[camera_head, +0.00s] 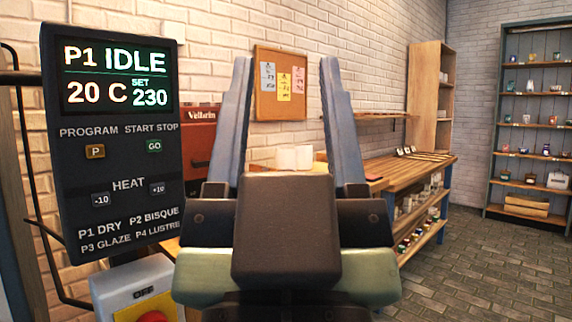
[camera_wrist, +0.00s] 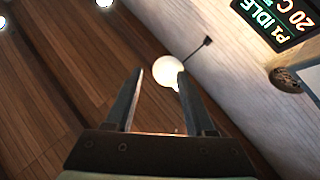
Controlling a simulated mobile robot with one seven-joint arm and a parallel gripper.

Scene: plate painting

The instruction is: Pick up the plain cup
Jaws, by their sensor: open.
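My gripper (camera_head: 286,64) is raised in front of the head camera, its two blue-grey fingers wide apart with nothing between them. In the wrist view my gripper (camera_wrist: 160,75) is also open and empty, pointing up toward a wooden ceiling. I cannot pick out the plain cup for certain. Pale, white block-like shapes (camera_head: 288,158) show behind my gripper in the head view, partly hidden by it; I cannot tell what they are. Small cups and pots (camera_head: 532,85) stand on the far right shelf unit, too small to tell which are plain.
A kiln control panel (camera_head: 110,130) reading "IDLE" stands close on the left, above a switch box (camera_head: 135,285). A wooden workbench (camera_head: 415,172) with stocked lower shelves runs along the wall at right. A shelf unit (camera_head: 505,210) stands far right. The paved floor (camera_head: 490,270) is clear.

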